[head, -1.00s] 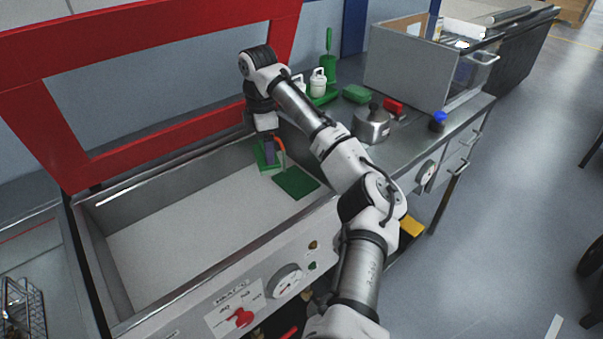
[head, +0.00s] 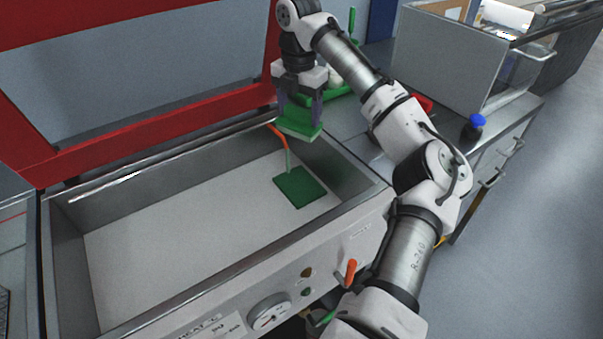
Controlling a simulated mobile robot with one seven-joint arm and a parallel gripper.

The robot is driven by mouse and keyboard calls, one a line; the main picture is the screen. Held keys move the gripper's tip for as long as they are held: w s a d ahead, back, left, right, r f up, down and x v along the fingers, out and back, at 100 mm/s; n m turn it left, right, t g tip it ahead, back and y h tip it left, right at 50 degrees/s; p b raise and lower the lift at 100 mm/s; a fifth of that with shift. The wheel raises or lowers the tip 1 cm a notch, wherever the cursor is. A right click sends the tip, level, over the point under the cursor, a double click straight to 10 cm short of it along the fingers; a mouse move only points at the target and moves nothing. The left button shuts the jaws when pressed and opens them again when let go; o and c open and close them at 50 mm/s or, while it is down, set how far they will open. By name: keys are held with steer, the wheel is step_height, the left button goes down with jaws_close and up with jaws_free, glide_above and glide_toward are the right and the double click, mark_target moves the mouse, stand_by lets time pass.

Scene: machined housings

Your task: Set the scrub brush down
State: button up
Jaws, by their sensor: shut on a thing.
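My gripper (head: 301,104) is shut on the green scrub brush (head: 299,128), a block with a paler green underside. It holds the brush level in the air over the far right corner of the sink basin, near the back rim. The gripper's fingers are on either side of the brush and cover part of its upper side. The brush appears clear of the basin floor and the rim.
The white-floored basin (head: 180,235) holds a flat green pad-like tool (head: 301,187) with a thin orange-ended handle. Its left floor is clear. On the counter stand a blue-capped jar (head: 474,126), a red object (head: 423,103) and a grey box (head: 447,60). A red frame (head: 150,135) rises behind.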

mark_target(299, 131)
step_height(299, 131, down, 18)
steer(key=p, duration=0.3)
steer(key=o, duration=0.9)
steer(key=shift+o, duration=0.2)
step_height(299, 131, up, 12)
steer(key=b, duration=0.3)
steer(key=shift+r, duration=0.1)
